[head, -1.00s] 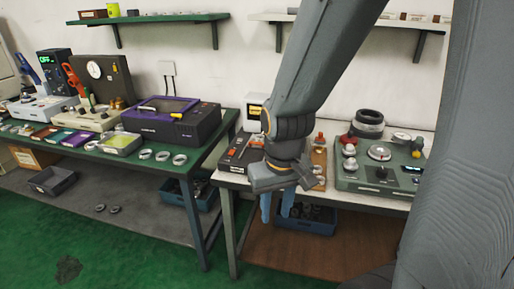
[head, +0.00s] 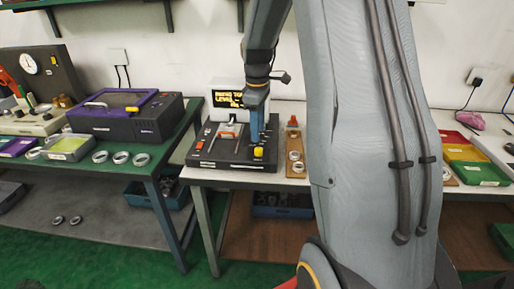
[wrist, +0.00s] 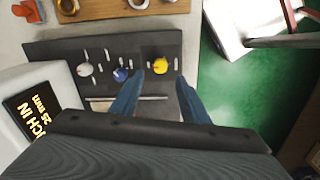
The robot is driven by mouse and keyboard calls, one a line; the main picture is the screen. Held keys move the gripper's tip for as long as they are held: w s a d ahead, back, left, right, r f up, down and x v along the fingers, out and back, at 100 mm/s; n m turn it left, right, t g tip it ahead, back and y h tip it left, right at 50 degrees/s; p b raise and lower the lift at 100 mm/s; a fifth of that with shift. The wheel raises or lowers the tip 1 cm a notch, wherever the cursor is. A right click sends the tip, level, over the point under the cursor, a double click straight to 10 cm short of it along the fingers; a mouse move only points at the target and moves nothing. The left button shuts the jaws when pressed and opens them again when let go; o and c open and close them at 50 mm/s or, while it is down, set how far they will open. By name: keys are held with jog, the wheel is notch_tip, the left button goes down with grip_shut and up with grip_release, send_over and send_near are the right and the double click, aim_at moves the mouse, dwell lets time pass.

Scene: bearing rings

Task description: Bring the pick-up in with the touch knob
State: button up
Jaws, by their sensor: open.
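A black device (head: 232,160) stands on the white bench in the head view, with a lit display (head: 229,99) behind it. In the wrist view its panel carries a yellow knob (wrist: 161,66), a blue knob (wrist: 120,75) and a pale grey knob (wrist: 85,69). I cannot read which is the touch knob, and I cannot make out the pick-up for certain. My gripper (wrist: 158,79) is open and empty, its blue fingers pointing at the panel. The yellow knob shows between and just beyond the fingertips; contact cannot be told. In the head view my gripper (head: 263,138) is above the device's right side.
A wooden board (head: 296,155) with rings stands right of the device. A purple-and-black machine (head: 125,117) and loose rings (head: 121,157) are on the green bench at left. Coloured trays (head: 470,153) lie at right. In the wrist view, green floor (wrist: 225,95) shows past the bench edge.

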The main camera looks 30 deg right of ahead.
aim_at(258, 148)
notch_tip(258, 148, down, 8)
jog(key=shift+w+r+p, duration=0.1)
jog(key=shift+r+p, duration=0.15)
jog(key=shift+p, duration=0.45)
jog(key=shift+c, duration=0.3)
grip_shut()
jog(key=shift+m, duration=0.4)
jog(key=m, duration=0.2)
jog(key=shift+r+m, duration=0.1)
jog(key=shift+m, duration=0.2)
jog(key=m, duration=0.3)
jog(key=shift+w+d+m+p, duration=0.1)
jog(key=shift+m+p, duration=0.2)
jog(key=shift+p, duration=0.05)
jog(key=m, duration=0.6)
jog(key=shift+m, duration=0.3)
